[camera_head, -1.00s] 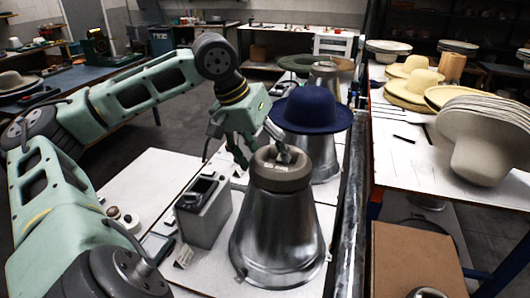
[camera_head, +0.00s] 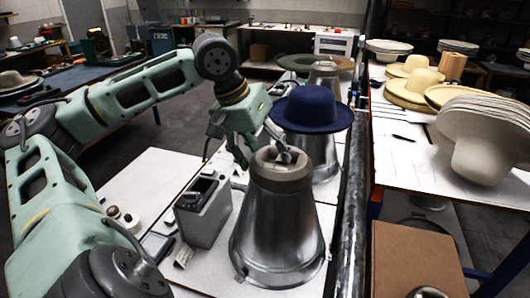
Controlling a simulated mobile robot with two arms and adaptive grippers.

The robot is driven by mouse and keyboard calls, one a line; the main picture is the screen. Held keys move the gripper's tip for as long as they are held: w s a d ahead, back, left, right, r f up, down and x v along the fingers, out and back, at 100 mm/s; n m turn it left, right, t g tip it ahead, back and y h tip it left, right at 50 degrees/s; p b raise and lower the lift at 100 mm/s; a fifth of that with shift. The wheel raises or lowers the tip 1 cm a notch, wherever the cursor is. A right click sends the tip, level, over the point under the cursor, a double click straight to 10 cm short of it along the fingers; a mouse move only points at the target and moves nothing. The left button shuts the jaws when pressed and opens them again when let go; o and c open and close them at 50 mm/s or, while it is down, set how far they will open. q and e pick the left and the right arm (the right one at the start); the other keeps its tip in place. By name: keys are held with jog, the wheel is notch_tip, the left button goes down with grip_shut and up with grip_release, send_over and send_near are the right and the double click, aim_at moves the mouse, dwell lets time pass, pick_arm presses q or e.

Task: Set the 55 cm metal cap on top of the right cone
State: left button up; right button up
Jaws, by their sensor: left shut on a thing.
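The metal cap (camera_head: 284,182), a grey-brown round block with an opening in its top, sits at the top of the near metal cone (camera_head: 277,235). It looks level and about centred; whether it rests fully on the cone cannot be told. My left gripper (camera_head: 264,156) reaches in from the upper left and is shut on the cap, with one finger by its left side and one at the top opening. The contact points are partly hidden. A second metal cone (camera_head: 322,157) stands behind, with a dark blue hat (camera_head: 312,108) on it. My right gripper is not in view.
A grey box-like device (camera_head: 203,212) stands just left of the near cone. A dark metal rail (camera_head: 349,225) runs along the right. Beyond it, a white table (camera_head: 400,155) holds stacked hats. A green hat (camera_head: 300,62) lies behind the blue one.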

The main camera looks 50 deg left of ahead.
pick_arm(q)
jog(key=shift+r, duration=0.15)
jog(key=o, duration=2.1)
jog(key=shift+o, duration=0.3)
jog(key=shift+s+f, duration=0.1)
jog(key=shift+f, duration=0.15)
jog(key=shift+w+r+p+v, duration=0.1)
jog(key=shift+w+p+v, duration=0.15)
jog(key=shift+p+v, duration=0.7)
jog(key=shift+w+r+p+v, duration=0.1)
jog(key=shift+w+p+v, duration=0.15)
jog(key=shift+v, duration=1.2)
jog(key=shift+d+p+v, duration=0.2)
jog(key=shift+p+v, duration=0.6)
jog(key=shift+v, duration=0.55)
jog(key=shift+w+d, duration=0.1)
